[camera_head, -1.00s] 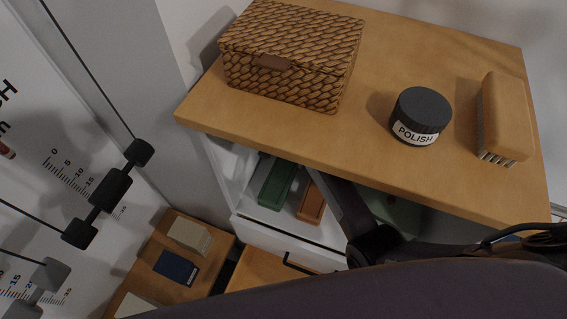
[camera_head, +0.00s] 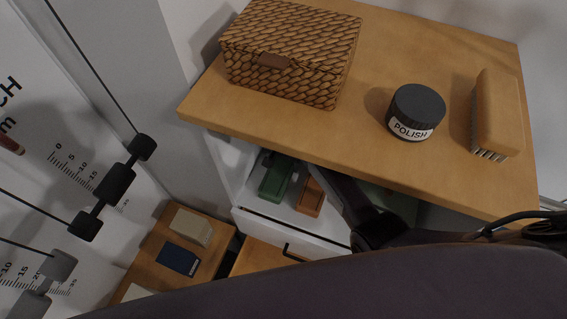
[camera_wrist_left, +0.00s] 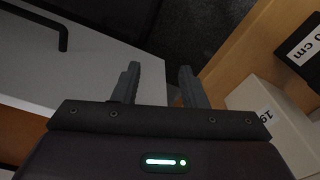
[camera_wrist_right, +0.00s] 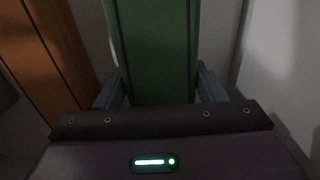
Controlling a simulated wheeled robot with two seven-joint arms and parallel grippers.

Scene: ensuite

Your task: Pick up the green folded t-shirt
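A green folded item (camera_wrist_right: 155,45), which looks like the t-shirt, fills the middle of the right wrist view. My right gripper (camera_wrist_right: 160,82) is open, one finger on each side of it; I cannot tell whether they touch it. In the head view a green piece (camera_head: 402,205) shows beside my dark right arm, under the top's edge; the right fingertips are hidden there. Another green item (camera_head: 276,178) lies on the white shelf further left. My left gripper (camera_wrist_left: 160,82) is open and empty in the left wrist view and is not visible in the head view.
An orange item (camera_head: 309,196) lies beside the left green item. The wooden top (camera_head: 300,135) overhangs the shelf and carries a woven basket (camera_head: 290,55), a polish jar (camera_head: 416,112) and a brush (camera_head: 497,112). A drawer handle (camera_head: 297,252) is below.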

